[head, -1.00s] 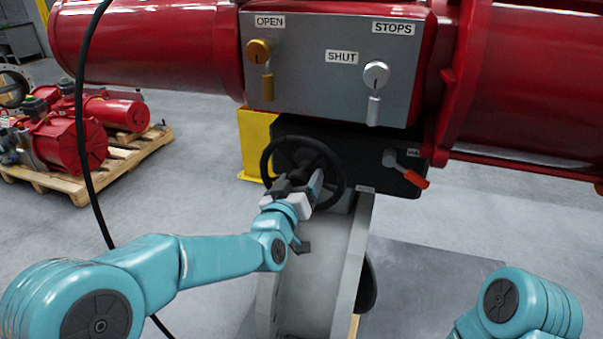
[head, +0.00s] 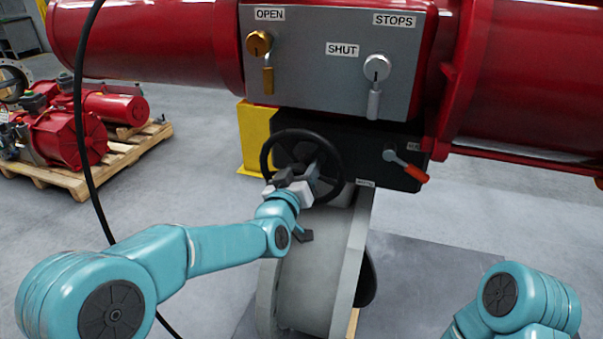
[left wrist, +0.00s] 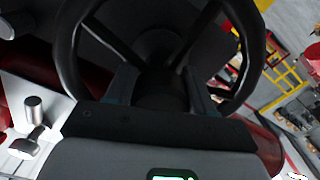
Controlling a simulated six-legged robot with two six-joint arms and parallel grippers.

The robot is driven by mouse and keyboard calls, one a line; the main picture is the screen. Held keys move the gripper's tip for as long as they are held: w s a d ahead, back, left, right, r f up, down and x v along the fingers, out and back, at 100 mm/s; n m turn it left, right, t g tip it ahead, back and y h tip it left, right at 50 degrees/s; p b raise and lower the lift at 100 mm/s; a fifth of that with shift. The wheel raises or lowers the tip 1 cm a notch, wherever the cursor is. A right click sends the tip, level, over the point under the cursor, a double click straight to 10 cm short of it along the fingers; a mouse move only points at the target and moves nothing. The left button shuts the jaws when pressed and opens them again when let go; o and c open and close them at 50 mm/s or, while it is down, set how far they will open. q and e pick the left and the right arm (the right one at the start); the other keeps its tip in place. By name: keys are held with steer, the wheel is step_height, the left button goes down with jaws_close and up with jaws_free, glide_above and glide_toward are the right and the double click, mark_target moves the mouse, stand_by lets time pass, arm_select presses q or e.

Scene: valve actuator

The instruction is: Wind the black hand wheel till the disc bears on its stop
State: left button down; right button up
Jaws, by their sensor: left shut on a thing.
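The black hand wheel (head: 338,152) stands upright on the front of a black gearbox under the grey panel; it fills the top of the left wrist view (left wrist: 66,50). My left gripper (head: 299,176) is at the wheel's middle, shut on it. In the left wrist view, its two fingers (left wrist: 160,88) stand either side of the wheel's dark centre; the exact contact is too dark to tell. The grey valve body (head: 315,265) is below. A dark rounded edge (head: 369,280) behind its right flange may be the disc. The stop is not visible. My right gripper is out of view.
Above are the red cylinders (head: 150,40) and the grey panel (head: 325,60) with OPEN, SHUT and STOPS labels. A black cable (head: 85,150) hangs at left. A pallet (head: 75,180) holds red actuators behind.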

arm_select(q)
steer(key=shift+f+n+b, duration=0.2)
steer(key=shift+n+b, duration=0.2)
steer(key=shift+b, duration=0.35)
steer(key=n+b, duration=0.3)
steer(key=b, duration=0.1)
steer(key=n+b, duration=0.3)
steer(key=b, duration=0.1)
steer(key=shift+d+f+b, duration=0.2)
steer(key=shift+b, duration=0.2)
steer(key=n+b, duration=0.3)
steer(key=n, duration=0.2)
steer(key=shift+r, duration=0.15)
steer(key=shift+r+n+b, duration=0.2)
steer(key=shift+n+b, duration=1.05)
steer(key=shift+n, duration=0.95)
steer(key=shift+s+d, duration=0.1)
